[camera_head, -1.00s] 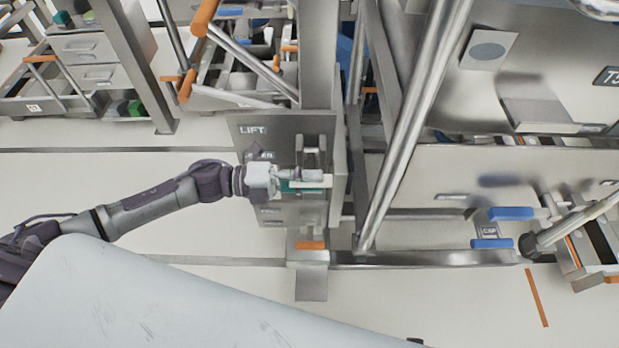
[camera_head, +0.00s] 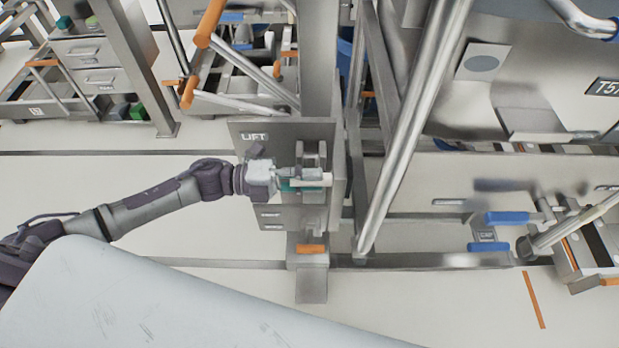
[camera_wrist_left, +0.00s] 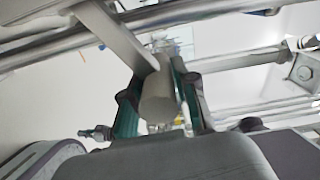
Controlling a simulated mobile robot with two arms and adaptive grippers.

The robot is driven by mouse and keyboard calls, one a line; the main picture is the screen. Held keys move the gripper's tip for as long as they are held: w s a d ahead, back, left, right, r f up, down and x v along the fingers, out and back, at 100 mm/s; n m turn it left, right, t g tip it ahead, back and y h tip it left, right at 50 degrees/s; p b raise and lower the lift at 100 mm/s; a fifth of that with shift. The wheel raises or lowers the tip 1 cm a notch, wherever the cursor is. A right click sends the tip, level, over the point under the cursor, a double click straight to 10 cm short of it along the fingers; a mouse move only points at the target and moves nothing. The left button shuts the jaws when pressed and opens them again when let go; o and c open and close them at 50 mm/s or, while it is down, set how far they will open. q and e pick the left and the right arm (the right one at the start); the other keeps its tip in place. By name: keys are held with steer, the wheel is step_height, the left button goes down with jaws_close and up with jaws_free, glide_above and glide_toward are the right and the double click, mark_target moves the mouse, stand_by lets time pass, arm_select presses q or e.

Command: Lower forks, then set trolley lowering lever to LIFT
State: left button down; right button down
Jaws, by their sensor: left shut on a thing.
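The trolley's lever panel (camera_head: 245,126) is a grey metal plate on a post near the middle of the head view. Its "LIFT" label (camera_head: 254,137) is at the upper left, and other labels lower down are too small to read surely. My left gripper (camera_head: 305,181) is in front of the panel, below and right of "LIFT", and covers part of it. In the left wrist view its green-edged fingers are shut on the lever's grey round handle (camera_wrist_left: 158,102), with a flat bar rising up-left from it. The lever's exact setting is hard to tell. The forks cannot be clearly made out.
An orange-topped pedal (camera_head: 311,249) is below the panel. A thick slanted metal tube (camera_head: 410,135) stands close to the right. Blue handles (camera_head: 507,217) are farther right. A drawer cabinet (camera_head: 98,62) stands at upper left. The floor left of the panel is clear.

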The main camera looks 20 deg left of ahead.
arm_select(q)
steer(key=c, duration=0.9)
jaws_free()
steer(key=shift+w+r, duration=0.1)
steer(key=shift+r, duration=0.1)
steer(key=shift+f, duration=0.1)
steer(key=shift+a, duration=0.15)
steer(key=v, duration=1.2)
